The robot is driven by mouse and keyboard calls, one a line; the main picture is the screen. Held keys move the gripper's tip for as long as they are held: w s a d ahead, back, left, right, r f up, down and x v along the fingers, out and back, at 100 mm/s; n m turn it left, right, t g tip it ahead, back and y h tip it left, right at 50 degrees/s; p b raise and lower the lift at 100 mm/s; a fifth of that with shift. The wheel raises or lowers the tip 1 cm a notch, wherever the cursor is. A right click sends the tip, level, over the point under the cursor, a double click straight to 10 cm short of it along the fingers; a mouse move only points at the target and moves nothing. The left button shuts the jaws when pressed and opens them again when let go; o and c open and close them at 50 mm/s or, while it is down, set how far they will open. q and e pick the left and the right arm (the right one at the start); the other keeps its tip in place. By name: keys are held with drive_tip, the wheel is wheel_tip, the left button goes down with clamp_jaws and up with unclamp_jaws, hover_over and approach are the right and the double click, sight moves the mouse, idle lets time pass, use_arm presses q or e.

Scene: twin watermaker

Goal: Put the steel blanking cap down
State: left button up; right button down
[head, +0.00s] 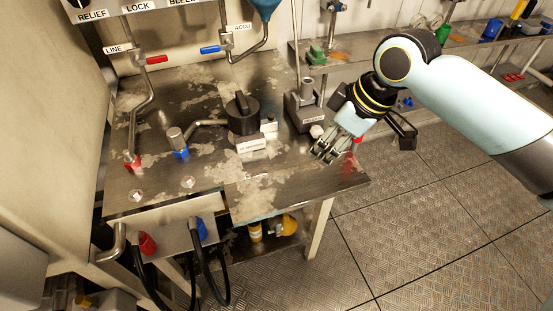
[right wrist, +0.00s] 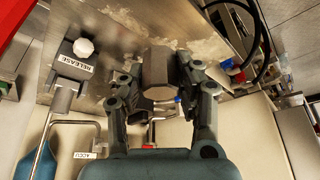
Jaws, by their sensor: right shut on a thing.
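My right gripper (head: 324,154) is low over the right front part of the steel bench (head: 265,203). In the right wrist view the gripper (right wrist: 157,84) is shut on the steel blanking cap (right wrist: 157,68), a grey six-sided piece between its fingertips. In the head view the fingers hide the cap, and I cannot tell whether it touches the bench top. My left gripper is not in view.
A black knob (head: 242,115) and the RELEASE block (head: 305,112) stand left of my right gripper. Blue (head: 180,150) and red (head: 132,161) fittings are farther left. The bench front between them and my gripper is largely clear.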

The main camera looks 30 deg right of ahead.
approach(271, 178)
drive_tip(key=shift+w+a+f, duration=0.3)
drive_tip(key=shift+w+f, duration=0.1)
drive_tip(key=shift+w, duration=0.15)
drive_tip(key=shift+w+a+f, duration=0.3)
drive_tip(key=shift+w+f, duration=0.15)
drive_tip(key=shift+w, duration=0.1)
wheel_tip(271, 178, down, 3)
drive_tip(key=shift+f, duration=0.6)
drive_tip(key=c, duration=0.9)
unclamp_jaws()
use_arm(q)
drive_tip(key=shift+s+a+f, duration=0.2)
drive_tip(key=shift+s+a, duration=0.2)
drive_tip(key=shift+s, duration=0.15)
